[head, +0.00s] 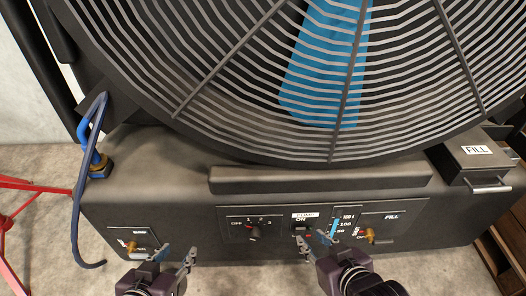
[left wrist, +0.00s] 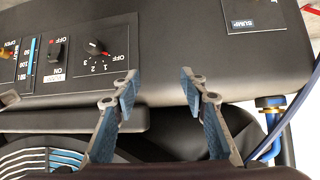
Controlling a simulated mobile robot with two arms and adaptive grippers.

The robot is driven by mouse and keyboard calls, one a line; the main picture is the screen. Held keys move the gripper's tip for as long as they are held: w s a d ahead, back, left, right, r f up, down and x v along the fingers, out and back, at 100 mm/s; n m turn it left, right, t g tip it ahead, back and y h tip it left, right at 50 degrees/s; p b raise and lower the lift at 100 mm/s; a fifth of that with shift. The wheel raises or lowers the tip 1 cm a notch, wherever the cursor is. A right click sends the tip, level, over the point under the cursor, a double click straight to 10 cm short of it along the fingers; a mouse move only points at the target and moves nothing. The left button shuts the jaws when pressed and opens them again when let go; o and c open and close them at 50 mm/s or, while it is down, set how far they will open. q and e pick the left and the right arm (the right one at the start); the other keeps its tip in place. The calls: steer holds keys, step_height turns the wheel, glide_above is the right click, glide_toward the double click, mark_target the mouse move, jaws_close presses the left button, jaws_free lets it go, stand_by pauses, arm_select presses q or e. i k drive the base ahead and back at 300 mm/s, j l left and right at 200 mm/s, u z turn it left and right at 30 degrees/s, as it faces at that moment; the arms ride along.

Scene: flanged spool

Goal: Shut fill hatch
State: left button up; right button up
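The fill hatch is a dark box marked FILL (head: 477,150) at the right end of the machine's top, with a light bar handle (head: 490,187) at its front edge. I cannot tell from this angle whether its lid is fully down. My left gripper (head: 178,252) is open and empty in front of the panel's left part, far left of the hatch. In the left wrist view, its fingers (left wrist: 159,82) stand apart with nothing between them. My right gripper (head: 314,241) is open and empty near the ON switch, left of and below the hatch.
The front panel carries a rotary knob (head: 255,233), an ON switch (head: 302,232), a level gauge (head: 335,229) and a brass FILL valve (head: 370,235). A large round fan guard (head: 330,150) rises behind. A blue hose (head: 78,200) hangs left; a wooden pallet (head: 497,255) lies right.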

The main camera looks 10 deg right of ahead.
mark_target(470, 158)
steer(key=z, duration=1.8)
